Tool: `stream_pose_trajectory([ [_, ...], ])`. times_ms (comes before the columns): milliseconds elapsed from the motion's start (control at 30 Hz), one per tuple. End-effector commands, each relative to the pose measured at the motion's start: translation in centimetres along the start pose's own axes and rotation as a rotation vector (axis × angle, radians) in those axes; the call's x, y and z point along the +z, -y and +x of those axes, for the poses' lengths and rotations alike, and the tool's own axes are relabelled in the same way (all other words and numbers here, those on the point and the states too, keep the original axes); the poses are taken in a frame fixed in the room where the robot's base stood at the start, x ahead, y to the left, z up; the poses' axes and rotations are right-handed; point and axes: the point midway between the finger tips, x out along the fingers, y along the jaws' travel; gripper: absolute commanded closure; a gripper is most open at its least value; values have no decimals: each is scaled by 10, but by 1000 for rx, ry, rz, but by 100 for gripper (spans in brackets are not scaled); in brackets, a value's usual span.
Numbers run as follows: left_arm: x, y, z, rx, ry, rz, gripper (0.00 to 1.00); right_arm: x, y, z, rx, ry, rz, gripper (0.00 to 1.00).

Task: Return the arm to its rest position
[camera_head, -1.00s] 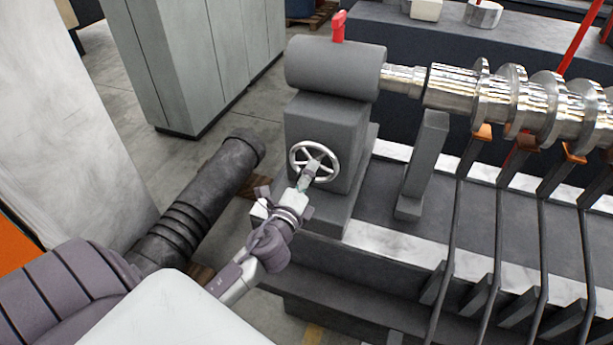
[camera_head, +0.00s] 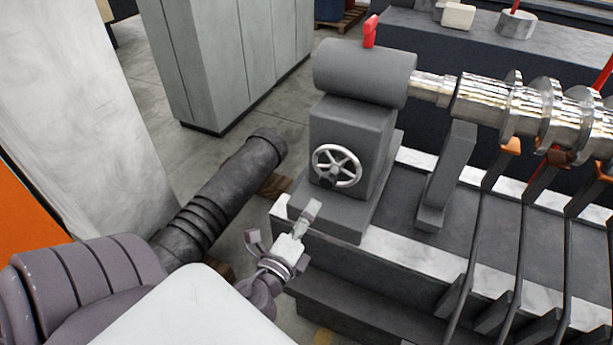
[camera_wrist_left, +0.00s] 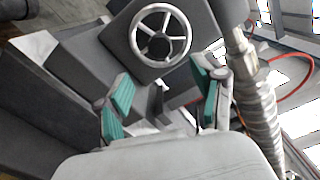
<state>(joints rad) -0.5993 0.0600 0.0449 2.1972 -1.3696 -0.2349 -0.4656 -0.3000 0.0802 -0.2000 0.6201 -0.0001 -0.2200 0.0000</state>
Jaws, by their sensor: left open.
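My left gripper (camera_head: 281,226) is in the lower middle of the head view, below and to the left of a silver handwheel (camera_head: 337,166) on a grey machine block. It is apart from the wheel. In the left wrist view the gripper (camera_wrist_left: 163,103) shows two teal-padded fingers spread apart with nothing held between them. The handwheel (camera_wrist_left: 160,36) lies beyond the fingers at the top of that view. My right gripper does not show.
A dark ribbed pipe (camera_head: 222,194) lies to the left of the gripper. The machine bed (camera_head: 400,246) with a shiny crankshaft (camera_head: 535,112) is at right. A grey cabinet (camera_head: 235,55) stands behind. Floor shows between pipe and machine.

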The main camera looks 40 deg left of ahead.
Motion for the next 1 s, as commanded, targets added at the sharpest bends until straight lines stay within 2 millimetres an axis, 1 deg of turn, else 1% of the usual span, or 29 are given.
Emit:
stream_pose_trajectory([
  [433,0,0,0,1,0,0,32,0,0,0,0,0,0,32],
  [500,-3,-6,1,12,-5,-12,32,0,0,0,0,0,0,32],
  [567,-9,-19,2,39,-16,-38,32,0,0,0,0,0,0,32],
  [667,-29,-63,2,130,-49,-131,32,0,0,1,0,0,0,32],
  [700,-40,-87,1,182,-65,-183,32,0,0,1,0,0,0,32],
  [767,-59,-127,-4,274,-85,-272,32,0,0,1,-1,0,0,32],
  [800,-71,-155,-10,340,-94,-334,32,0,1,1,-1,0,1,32],
  [867,-90,-196,-22,440,-101,-429,32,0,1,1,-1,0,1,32],
  [900,-102,-222,-32,509,-100,-489,32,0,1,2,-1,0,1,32],
  [967,-119,-262,-50,614,-89,-579,32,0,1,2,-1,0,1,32],
  [1000,-129,-287,-64,687,-76,-637,32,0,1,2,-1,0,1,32],
])
